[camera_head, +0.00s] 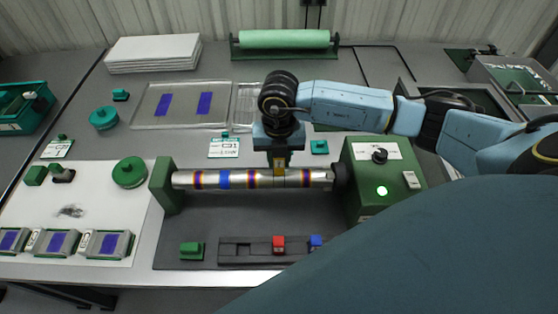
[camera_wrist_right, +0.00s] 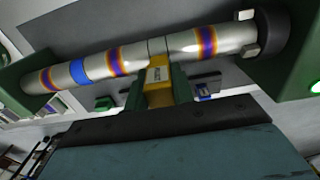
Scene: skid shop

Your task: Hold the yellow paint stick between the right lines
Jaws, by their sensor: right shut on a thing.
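My right gripper (camera_head: 280,160) is shut on the yellow paint stick (camera_head: 280,170), which also shows between the green fingers in the right wrist view (camera_wrist_right: 158,75). The stick's tip is at the silver tube (camera_head: 237,180); whether it touches is hard to tell. The tube lies level between a green end block and a green drive box. It bears a blue band (camera_head: 224,179) and several purple-orange bands. The stick is between the two rightmost purple-orange bands (camera_head: 252,179) (camera_head: 305,178). A thin dark line shows on the tube beside the stick in the wrist view. My left gripper is out of view.
The green drive box (camera_head: 370,205) with a lit green light stands at the tube's right end. A dark rack (camera_head: 240,254) in front holds a red piece (camera_head: 279,243) and a blue piece (camera_head: 316,241). A clear tray (camera_head: 180,118) lies behind, left of my arm.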

